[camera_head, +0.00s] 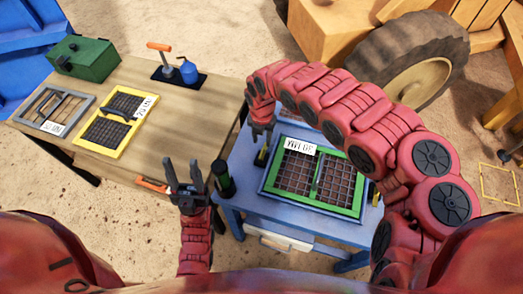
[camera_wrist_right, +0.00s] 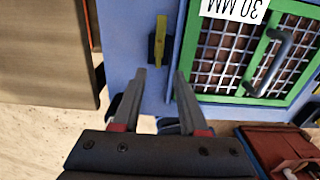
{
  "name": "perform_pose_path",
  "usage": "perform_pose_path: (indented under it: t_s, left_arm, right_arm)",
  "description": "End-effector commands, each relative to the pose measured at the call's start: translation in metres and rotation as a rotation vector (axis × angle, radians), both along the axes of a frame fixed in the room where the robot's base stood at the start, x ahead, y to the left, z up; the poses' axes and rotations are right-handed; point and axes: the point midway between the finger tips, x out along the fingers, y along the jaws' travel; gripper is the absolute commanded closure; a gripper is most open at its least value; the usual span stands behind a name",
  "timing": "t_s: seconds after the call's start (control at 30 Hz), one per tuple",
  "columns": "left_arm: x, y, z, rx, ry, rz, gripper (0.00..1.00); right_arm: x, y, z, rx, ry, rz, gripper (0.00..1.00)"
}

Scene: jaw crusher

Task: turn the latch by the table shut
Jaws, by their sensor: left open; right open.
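The latch by the table is a yellow handle on a dark base (camera_wrist_right: 160,44), on the blue crusher top left of the green-framed screen. In the head view this latch (camera_head: 262,157) sits just below my right gripper (camera_head: 262,131) and is partly covered. In the wrist view the handle points almost straight up the picture, beyond the tips of my right gripper (camera_wrist_right: 160,76). The jaws are open, with nothing between them, and apart from the latch. My left gripper (camera_head: 184,176) is open and empty, in front of the wooden table. A second yellow latch (camera_head: 376,198) shows at the screen's right.
The screen marked 30 MM (camera_head: 312,178) has a dark handle. The wooden table (camera_head: 160,120) at left bears a yellow-framed screen (camera_head: 103,146), a grey-framed screen (camera_head: 40,110), a green box (camera_head: 86,58) and a blue can (camera_head: 189,72).

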Motion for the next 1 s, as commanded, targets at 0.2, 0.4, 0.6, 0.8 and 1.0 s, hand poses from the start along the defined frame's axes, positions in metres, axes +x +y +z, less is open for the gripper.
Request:
perform_pose_path:
  t_s: [0.2, 0.4, 0.6, 0.8, 1.0]
  left_arm:
    - [0.0, 0.0, 0.005, 0.0, 0.0, 0.0, 0.5]
    - [0.0, 0.0, 0.008, 0.0, 0.0, 0.0, 0.5]
    - [0.0, 0.0, 0.009, 0.0, 0.0, 0.0, 0.5]
    - [0.0, 0.0, 0.009, 0.0, 0.0, 0.0, 0.5]
    - [0.0, 0.0, 0.009, 0.0, 0.0, 0.0, 0.5]
  right_arm:
    - [-0.001, 0.004, -0.044, 0.007, 0.002, 0.001, 0.57]
    - [-0.001, 0.004, -0.072, 0.009, 0.0, 0.001, 0.57]
    - [0.001, 0.003, -0.085, 0.006, -0.005, 0.001, 0.57]
    - [0.001, 0.001, -0.089, 0.003, -0.004, 0.0, 0.57]
    - [0.001, 0.001, -0.088, 0.003, -0.005, 0.0, 0.65]
